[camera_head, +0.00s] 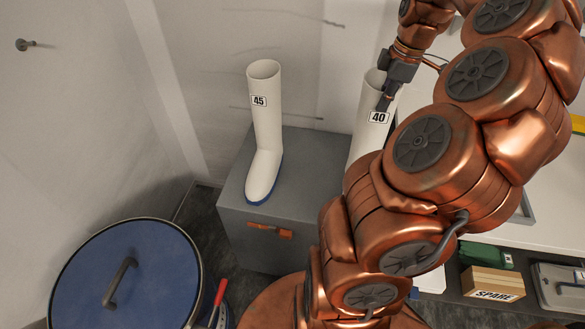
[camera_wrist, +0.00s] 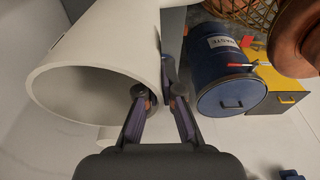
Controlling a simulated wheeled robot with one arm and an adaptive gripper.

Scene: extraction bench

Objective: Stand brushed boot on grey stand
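A white boot marked 45 (camera_head: 266,120), with a blue sole, stands upright on a grey box-like stand (camera_head: 237,222). A second white boot marked 40 (camera_head: 366,138) is to its right; my arm hides its lower part, so I cannot tell what it rests on. My gripper (camera_head: 382,103) is at the top of this second boot. In the wrist view the boot's wide open top (camera_wrist: 100,75) fills the left, and my gripper's fingers (camera_wrist: 161,95) lie on either side of its wall, closed in on it. No brushing marks can be made out on either boot.
A blue lidded waste drum (camera_head: 75,280) stands at the lower left; it also shows in the wrist view (camera_wrist: 225,75). A white bench (camera_head: 555,215) is at the right, with a spare box (camera_head: 492,284) and a grey case (camera_head: 560,285) below. A wall hook (camera_head: 24,45) is at upper left.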

